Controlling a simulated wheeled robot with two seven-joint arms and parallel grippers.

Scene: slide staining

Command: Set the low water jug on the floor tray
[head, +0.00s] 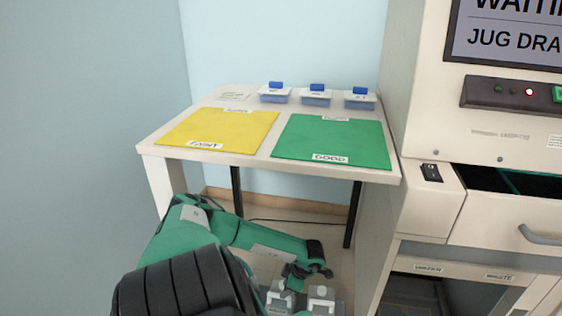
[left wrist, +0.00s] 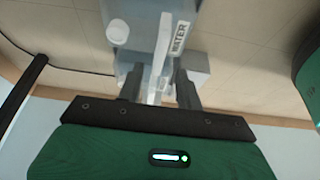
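The water jug (left wrist: 205,30) is pale, with a white cap and a WATER label, and fills the upper middle of the left wrist view. White parts that look like its top (head: 321,299) show at the bottom of the head view. My left gripper (head: 305,271) reaches down beyond the front of the table. In the left wrist view its dark fingers (left wrist: 160,90) stand apart on either side of a white handle-like part of the jug, with gaps visible; contact is not clear. My right gripper is not in view. I cannot make out the floor tray.
A white table (head: 150,148) carries a yellow mat (head: 215,130), a green mat (head: 330,142) and several small blue-lidded boxes (head: 316,96). A cabinet with a screen (head: 510,35), an open drawer (head: 500,215) and a dark lower bay (head: 415,290) stands right. Bare floor shows under the table.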

